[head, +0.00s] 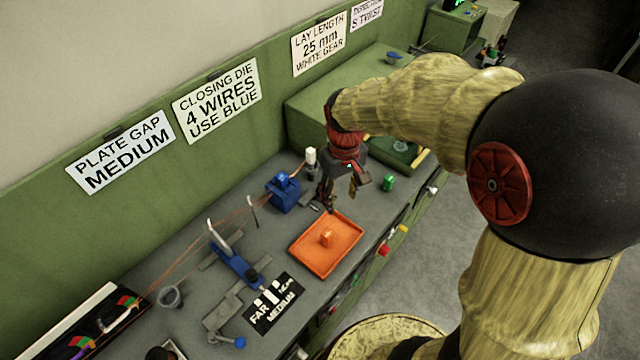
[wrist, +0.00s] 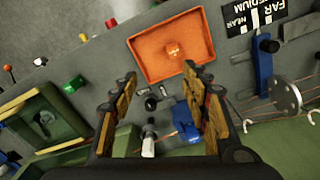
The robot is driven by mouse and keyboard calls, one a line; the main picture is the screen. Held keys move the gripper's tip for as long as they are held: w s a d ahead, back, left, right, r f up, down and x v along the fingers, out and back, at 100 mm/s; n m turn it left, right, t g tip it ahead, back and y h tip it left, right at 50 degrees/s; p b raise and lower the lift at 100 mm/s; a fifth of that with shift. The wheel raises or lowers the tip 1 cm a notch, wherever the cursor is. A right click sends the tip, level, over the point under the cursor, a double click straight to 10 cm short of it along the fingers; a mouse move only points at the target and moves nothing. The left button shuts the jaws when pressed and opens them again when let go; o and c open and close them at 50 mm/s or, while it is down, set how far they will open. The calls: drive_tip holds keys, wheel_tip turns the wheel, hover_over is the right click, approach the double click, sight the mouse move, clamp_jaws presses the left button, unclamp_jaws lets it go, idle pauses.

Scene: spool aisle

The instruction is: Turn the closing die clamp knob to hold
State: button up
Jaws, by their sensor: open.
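The blue die block (head: 284,197) stands on the grey bench, with a rounded blue knob (head: 281,179) on its top. Wires run along the bench to it. In the wrist view the blue block (wrist: 186,117) lies just inside the right finger, partly covered by it. I cannot tell the knob's setting. My gripper (head: 338,195) is open and empty above the bench, to the right of the block. In the wrist view its fingers (wrist: 158,78) are wide apart. The sign "CLOSING DIE 4 WIRES USE BLUE" (head: 216,99) hangs on the wall behind.
An orange tray (head: 303,256) with an orange piece lies in front of the block. A white-topped post (head: 311,156) stands close behind my gripper. A green piece (head: 388,183) sits right. A blue slide fixture (head: 237,265) and black "MEDIUM" card (head: 268,318) are at left.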

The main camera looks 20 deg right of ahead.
drive_tip(key=w+f+n, duration=0.3)
drive_tip(key=w, duration=0.2)
drive_tip(key=w+f+n, duration=0.3)
drive_tip(key=w, duration=0.3)
drive_tip(key=w+f+n+p, duration=0.1)
drive_tip(key=w+f+n, duration=0.2)
drive_tip(key=w, duration=0.2)
drive_tip(key=shift+w+a+f, duration=0.1)
drive_tip(key=shift+w+a, duration=0.15)
drive_tip(key=shift+w, duration=0.05)
drive_tip(key=shift+n, duration=0.8)
drive_tip(key=shift+f+b, duration=0.5)
drive_tip(key=shift+f, duration=3.4)
drive_tip(key=shift+c, duration=0.4)
drive_tip(key=c, duration=1.1)
